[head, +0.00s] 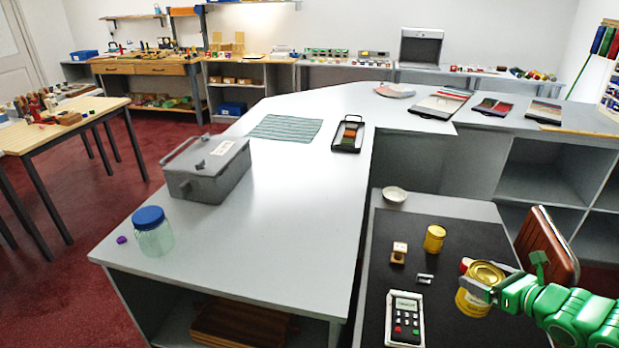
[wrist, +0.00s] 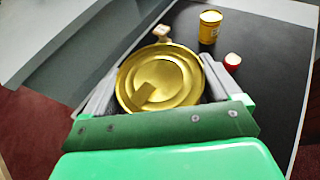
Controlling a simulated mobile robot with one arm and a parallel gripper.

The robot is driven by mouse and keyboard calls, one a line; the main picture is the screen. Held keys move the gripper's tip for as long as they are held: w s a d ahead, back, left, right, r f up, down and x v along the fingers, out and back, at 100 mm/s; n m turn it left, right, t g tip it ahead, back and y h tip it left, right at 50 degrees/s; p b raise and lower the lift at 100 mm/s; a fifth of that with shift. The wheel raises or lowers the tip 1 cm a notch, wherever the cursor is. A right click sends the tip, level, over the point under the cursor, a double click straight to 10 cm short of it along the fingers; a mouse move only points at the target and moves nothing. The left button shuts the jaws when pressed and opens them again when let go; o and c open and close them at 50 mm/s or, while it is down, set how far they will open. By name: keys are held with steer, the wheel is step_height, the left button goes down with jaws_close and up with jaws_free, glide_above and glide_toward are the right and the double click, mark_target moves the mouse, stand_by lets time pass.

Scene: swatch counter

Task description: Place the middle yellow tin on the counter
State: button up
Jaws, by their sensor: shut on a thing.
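My gripper (head: 484,290) is shut on a yellow tin (head: 471,302) with a gold lid, over the black mat at the lower right. In the wrist view the tin's round lid (wrist: 160,82) fills the space between the two fingers (wrist: 163,78). I cannot tell whether its base touches the mat. A smaller yellow tin (head: 434,238) stands upright on the mat, apart from my gripper; it also shows in the wrist view (wrist: 211,30). The long grey counter (head: 290,225) lies to the left, with a wide bare top.
The black mat (head: 392,262) also bears a calculator-like device (head: 405,318), a wooden block (head: 398,253), a small metal piece (head: 425,278) and a red item (wrist: 232,61). A white bowl (head: 394,195) is behind. A grey box (head: 207,167) and blue-lidded jar (head: 152,232) stand on the counter.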

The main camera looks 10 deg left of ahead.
steer(key=s+a+r+n+g+y, duration=0.15)
steer(key=s+a+r, duration=0.25)
steer(key=a+r, duration=0.55)
steer(key=s+a+r+n+g+y, duration=0.1)
steer(key=s+a+r+n+g, duration=0.2)
steer(key=a, duration=1.2)
steer(key=s+a+r+n+g+y, duration=0.15)
steer(key=s+a+r, duration=0.4)
steer(key=a, duration=0.75)
steer(key=w+a+f, duration=0.3)
steer(key=w+f, duration=0.2)
steer(key=w, duration=0.2)
steer(key=w+a+f, duration=0.4)
steer(key=w+f, duration=0.2)
steer(key=shift+w+f+t, duration=0.15)
steer(key=shift+w+t, duration=0.15)
steer(key=shift+w, duration=0.1)
steer(key=shift+f, duration=0.1)
